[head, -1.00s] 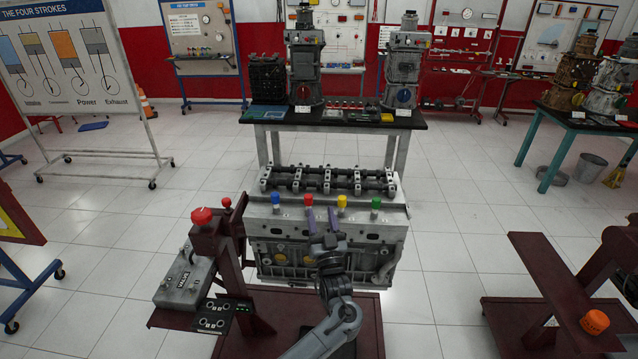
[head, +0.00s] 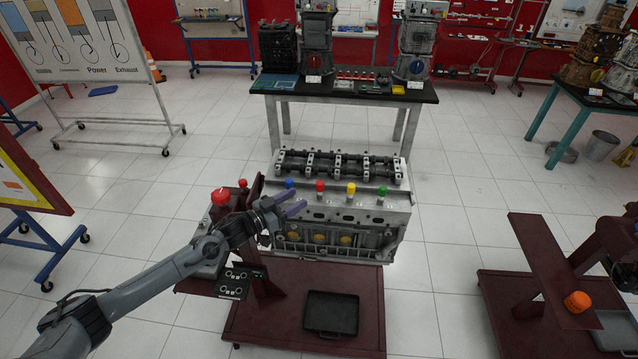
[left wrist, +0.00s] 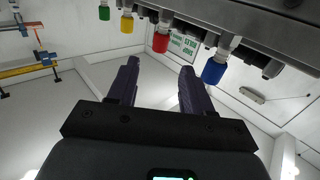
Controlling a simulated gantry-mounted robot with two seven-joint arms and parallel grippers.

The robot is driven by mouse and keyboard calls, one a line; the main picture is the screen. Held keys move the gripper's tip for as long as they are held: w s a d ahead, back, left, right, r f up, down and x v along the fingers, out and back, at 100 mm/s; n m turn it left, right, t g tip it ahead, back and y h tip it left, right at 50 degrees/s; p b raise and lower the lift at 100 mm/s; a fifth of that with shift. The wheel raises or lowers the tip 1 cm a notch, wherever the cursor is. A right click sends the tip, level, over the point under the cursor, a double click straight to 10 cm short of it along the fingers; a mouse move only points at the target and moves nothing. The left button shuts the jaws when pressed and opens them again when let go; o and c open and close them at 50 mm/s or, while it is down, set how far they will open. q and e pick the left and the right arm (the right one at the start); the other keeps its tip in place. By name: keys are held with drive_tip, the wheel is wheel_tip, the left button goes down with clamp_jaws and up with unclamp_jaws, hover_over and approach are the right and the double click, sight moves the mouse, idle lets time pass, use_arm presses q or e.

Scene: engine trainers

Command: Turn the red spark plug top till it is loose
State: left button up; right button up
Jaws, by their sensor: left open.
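The red spark plug top (head: 320,186) stands upright in the row along the engine block (head: 335,208), between the blue top (head: 289,184) and the yellow top (head: 351,188). The green top (head: 382,191) is at the row's right end. My left gripper (head: 291,206) is open and empty at the block's left front, below the blue top and left of the red one. In the left wrist view the red top (left wrist: 160,42) shows beyond the gap between my open fingers (left wrist: 160,68), apart from them. The blue top (left wrist: 214,72) is near the right finger's tip. My right gripper is not in view.
A maroon stand with a red knob (head: 220,197) is left of the block, close to my left arm. A black tray (head: 331,313) lies on the maroon base in front. A workbench (head: 345,90) stands behind. Floor to the block's right is clear.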

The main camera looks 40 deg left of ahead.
sight(317, 187)
use_arm(q)
drive_tip(key=x, duration=1)
drive_tip(key=shift+w, duration=0.2)
drive_tip(key=shift+c, duration=0.4)
clamp_jaws()
drive_tip(key=shift+p, duration=0.3)
drive_tip(key=shift+d+y, duration=0.1)
drive_tip(key=shift+y, duration=0.2)
